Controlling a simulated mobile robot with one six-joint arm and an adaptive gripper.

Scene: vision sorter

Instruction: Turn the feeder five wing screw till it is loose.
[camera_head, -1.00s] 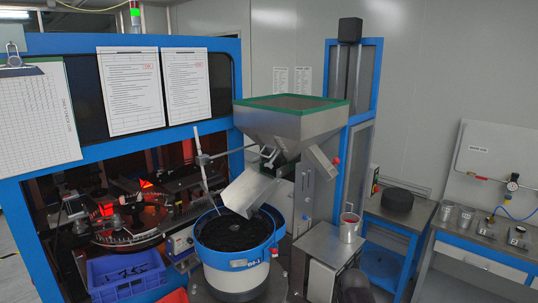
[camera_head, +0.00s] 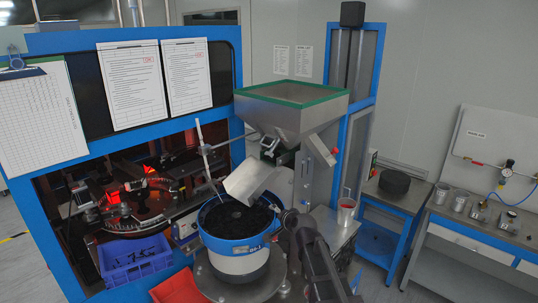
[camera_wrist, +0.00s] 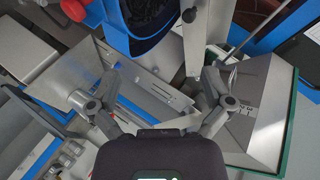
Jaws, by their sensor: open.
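The feeder's steel hopper (camera_head: 292,112) with a green rim stands above a tilted chute (camera_head: 250,181), which slopes to the blue and white feeder bowl (camera_head: 236,250) filled with dark parts. A small clamp-like fitting (camera_head: 269,147) sits between hopper and chute; I cannot tell for sure whether it is the wing screw. My gripper (camera_wrist: 160,78) is open and empty in the wrist view, its fingers spread apart. In the wrist view the hopper (camera_wrist: 268,112) is at right and the bowl (camera_wrist: 150,22) at the top. In the head view my dark arm stands right of the bowl.
A thin rod (camera_head: 204,155) rises beside the chute. A red knob (camera_head: 334,151) is on the hopper's side bracket. A blue crate (camera_head: 135,262) and red bin (camera_head: 180,286) flank the bowl at left. A cup (camera_head: 346,212) stands at right, before a side bench (camera_head: 470,225).

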